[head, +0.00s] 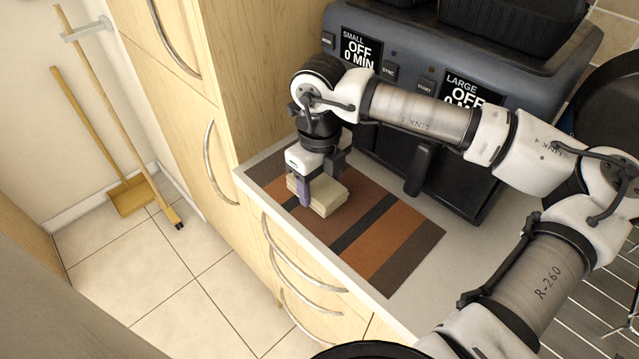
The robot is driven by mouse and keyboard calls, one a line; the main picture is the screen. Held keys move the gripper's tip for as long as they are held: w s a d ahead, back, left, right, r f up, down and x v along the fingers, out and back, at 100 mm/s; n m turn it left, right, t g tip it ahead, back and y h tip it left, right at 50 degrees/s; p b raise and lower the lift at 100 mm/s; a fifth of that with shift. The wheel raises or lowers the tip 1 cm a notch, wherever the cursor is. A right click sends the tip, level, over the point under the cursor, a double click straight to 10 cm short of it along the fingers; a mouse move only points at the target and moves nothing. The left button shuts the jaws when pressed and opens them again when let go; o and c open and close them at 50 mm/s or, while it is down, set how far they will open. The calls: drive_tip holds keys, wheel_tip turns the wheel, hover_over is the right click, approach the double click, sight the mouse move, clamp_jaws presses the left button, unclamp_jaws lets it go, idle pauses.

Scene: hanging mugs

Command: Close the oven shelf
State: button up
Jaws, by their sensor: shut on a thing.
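A dark grey two-zone appliance (400,45) stands at the back of the counter, with displays reading SMALL and LARGE, both OFF, 0 MIN. An upright black handle (420,168) stands out from its dark front. My arm crosses in front of it and hides part of that front, so I cannot tell whether a shelf is pulled out. My gripper (318,182) points down over the striped mat and is shut on a pale beige block (325,199), which is at or just above the mat. No separate oven shelf is clearly visible.
The brown, orange and black striped mat (385,262) lies on the light counter. Black ribbed baskets (510,25) sit on top of the appliance. Dark pans (610,95) and a wire rack (610,290) are at right. Wooden cabinets (180,100) and a broom (150,185) are at left.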

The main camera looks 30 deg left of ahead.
drive_tip(key=shift+f, duration=0.8)
drive_tip(key=shift+f, duration=0.2)
drive_tip(key=o, duration=0.9)
drive_tip(key=shift+r, duration=0.1)
drive_tip(key=shift+o, duration=0.2)
